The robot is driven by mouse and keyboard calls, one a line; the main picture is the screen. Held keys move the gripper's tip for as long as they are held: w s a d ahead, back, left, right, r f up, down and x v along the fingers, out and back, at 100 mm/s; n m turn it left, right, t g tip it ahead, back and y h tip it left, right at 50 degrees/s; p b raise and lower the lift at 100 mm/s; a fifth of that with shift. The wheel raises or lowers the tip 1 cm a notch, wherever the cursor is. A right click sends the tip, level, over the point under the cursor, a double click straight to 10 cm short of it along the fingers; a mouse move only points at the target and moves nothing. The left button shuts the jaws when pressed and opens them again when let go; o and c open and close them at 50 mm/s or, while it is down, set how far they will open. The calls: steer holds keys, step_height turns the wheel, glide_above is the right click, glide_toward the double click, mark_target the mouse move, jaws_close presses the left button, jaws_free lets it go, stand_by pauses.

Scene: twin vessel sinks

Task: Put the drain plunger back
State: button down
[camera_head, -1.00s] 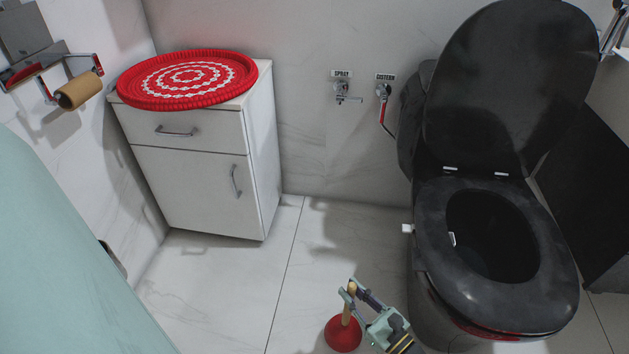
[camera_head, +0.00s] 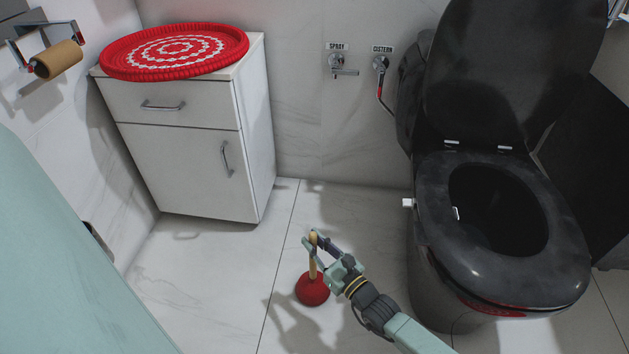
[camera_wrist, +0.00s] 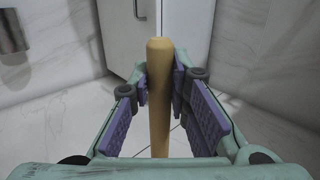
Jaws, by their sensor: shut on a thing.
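The drain plunger has a red rubber cup (camera_head: 312,290) and a light wooden handle (camera_head: 313,262). It is upright in the head view, left of the toilet, with its cup close to the floor; I cannot tell whether the cup touches it. My gripper (camera_head: 315,244) is shut on the handle near its top. In the wrist view the handle (camera_wrist: 159,95) stands between the purple finger pads of my gripper (camera_wrist: 160,90). The red cup is hidden in the wrist view.
A black toilet (camera_head: 500,235) with its lid raised stands at the right. A white cabinet (camera_head: 190,150) with a red round mat (camera_head: 175,52) on top stands at the back left. A pale green surface (camera_head: 60,260) fills the lower left. Tiled floor (camera_head: 215,270) between them is clear.

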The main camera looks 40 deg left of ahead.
steer(key=shift+f, duration=0.15)
steer(key=c, duration=1.5)
jaws_free()
steer(key=shift+d, duration=0.3)
steer(key=p+v, duration=0.2)
steer(key=v, duration=0.9)
steer(key=shift+s+d, duration=0.1)
steer(key=shift+d, duration=0.1)
